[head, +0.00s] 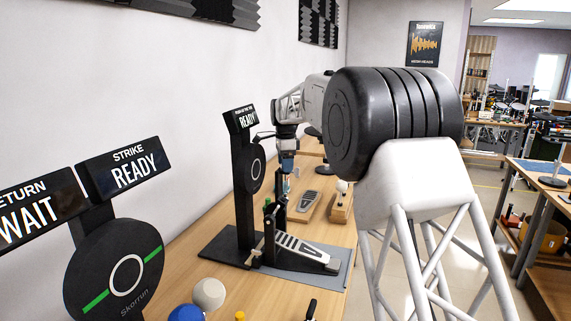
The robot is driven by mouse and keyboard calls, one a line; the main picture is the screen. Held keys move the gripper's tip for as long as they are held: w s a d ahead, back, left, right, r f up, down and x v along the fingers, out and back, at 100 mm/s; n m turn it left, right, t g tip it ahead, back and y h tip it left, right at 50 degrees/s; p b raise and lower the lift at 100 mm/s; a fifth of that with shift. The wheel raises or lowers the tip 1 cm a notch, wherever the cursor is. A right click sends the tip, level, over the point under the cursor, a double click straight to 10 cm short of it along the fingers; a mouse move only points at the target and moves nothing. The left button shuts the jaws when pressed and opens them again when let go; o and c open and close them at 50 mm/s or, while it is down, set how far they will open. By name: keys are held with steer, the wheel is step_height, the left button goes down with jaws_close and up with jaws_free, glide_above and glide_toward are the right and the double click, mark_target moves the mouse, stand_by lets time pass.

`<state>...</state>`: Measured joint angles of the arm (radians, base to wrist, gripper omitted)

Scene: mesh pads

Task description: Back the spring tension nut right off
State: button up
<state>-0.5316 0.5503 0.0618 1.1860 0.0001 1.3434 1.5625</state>
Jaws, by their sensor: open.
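A kick drum pedal (300,249) with a silver footboard stands on a grey mat (344,272), against a dark upright post with a round pad (257,168). A small green part (267,205) shows near the top of the pedal's frame. The spring tension nut is too small to pick out in this view. My gripper (287,176) points down above the pedal's upright, on its far side as seen here. It is open, and I see nothing held in it. I cannot tell its exact distance from the pedal.
The post's sign (241,119) reads READY. In front, a round black unit (117,272) stands under signs reading WAIT and READY. White and blue balls (208,293) lie near the table's front. Another footboard (303,201) and a wooden block (341,208) stand farther back.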

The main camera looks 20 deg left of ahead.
steer(key=shift+m, duration=0.3)
steer(key=shift+m, duration=2.8)
step_height(320, 180, up, 8)
steer(key=shift+f, duration=0.25)
steer(key=shift+d+r, duration=0.2)
steer(key=shift+r, duration=0.05)
steer(key=s+d+r+n, duration=0.1)
steer(key=s+d, duration=0.3)
steer(key=d, duration=0.4)
steer(key=s+d+r+n, duration=0.2)
steer(key=s+d, duration=0.3)
steer(key=d, duration=0.4)
steer(key=s+d+r+n+t, duration=0.1)
steer(key=s+d+r+n, duration=0.1)
steer(key=s+d, duration=0.3)
steer(key=shift+s+d+r+n, duration=0.2)
steer(key=shift+d+n, duration=0.4)
steer(key=shift+d, duration=1.1)
steer(key=shift+f, duration=0.1)
